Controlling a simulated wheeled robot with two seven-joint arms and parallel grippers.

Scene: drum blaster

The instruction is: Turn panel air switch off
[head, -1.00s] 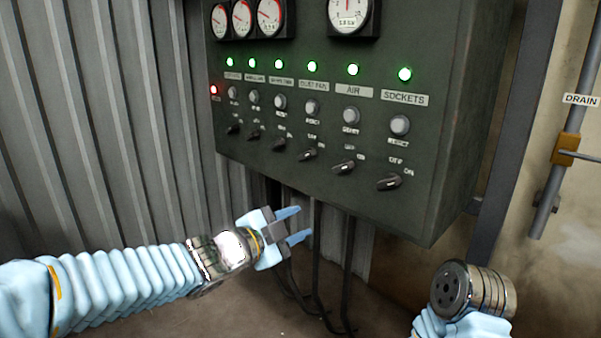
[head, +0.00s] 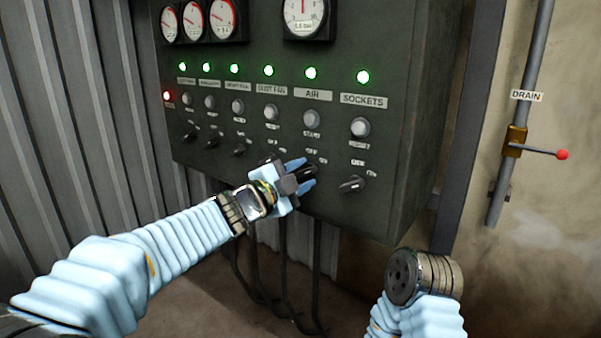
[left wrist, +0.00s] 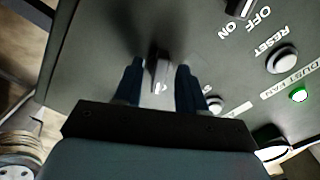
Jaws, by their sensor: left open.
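The air switch (head: 307,170) is a dark rotary knob below the AIR label (head: 312,95) on the dark green panel. Its green light (head: 311,73) is lit. My left gripper (head: 305,174) is open at the panel, with its fingers on either side of this knob. In the left wrist view, the knob (left wrist: 160,75) stands between the two dark fingers (left wrist: 158,82), with gaps showing on both sides. The ON and OFF marks of the air switch are partly hidden by the gripper. My right arm's round metal end shows low on the right, but no right fingers show.
The sockets switch (head: 352,184) sits close to the right of my left gripper. The dust fan switch (left wrist: 240,8) is nearby on the other side. Cables (head: 284,270) hang below the panel. A drain pipe with a red-tipped lever (head: 562,154) stands at right.

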